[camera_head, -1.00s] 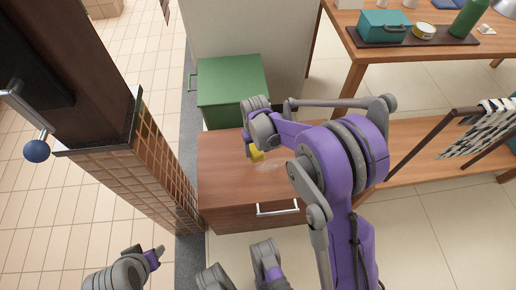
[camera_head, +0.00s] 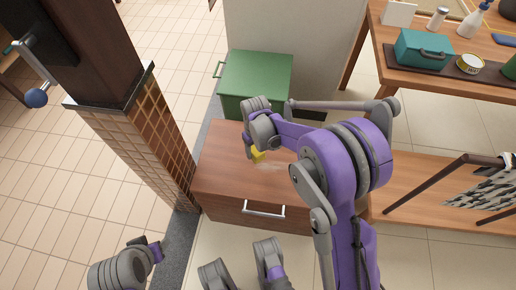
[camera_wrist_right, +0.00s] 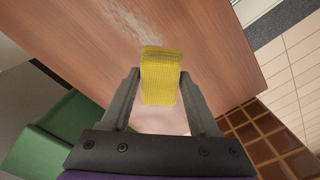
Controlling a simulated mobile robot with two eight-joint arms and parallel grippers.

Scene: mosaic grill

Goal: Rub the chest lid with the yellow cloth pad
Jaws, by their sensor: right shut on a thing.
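The chest is brown wood with a flat lid (camera_head: 225,165) and a silver bar handle (camera_head: 264,210) on its front. A pale, dusty smear (camera_head: 270,166) marks the lid; it also shows in the right wrist view (camera_wrist_right: 132,18). My right gripper (camera_head: 254,149) is shut on the yellow cloth pad (camera_wrist_right: 161,78), over the lid and just beside the smear. The pad (camera_head: 258,157) sticks out past the fingertips. I cannot tell whether it touches the wood. My left gripper (camera_head: 154,250) is low at the left, away from the chest; its jaw opening is unclear.
A green box (camera_head: 255,75) stands right behind the chest. A tiled pillar (camera_head: 150,130) rises close on the left. At the right, a wooden table (camera_head: 395,75) carries a teal toolbox (camera_head: 424,48) and a tin (camera_head: 470,63). A striped cloth (camera_head: 480,188) hangs near a lower wooden surface.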

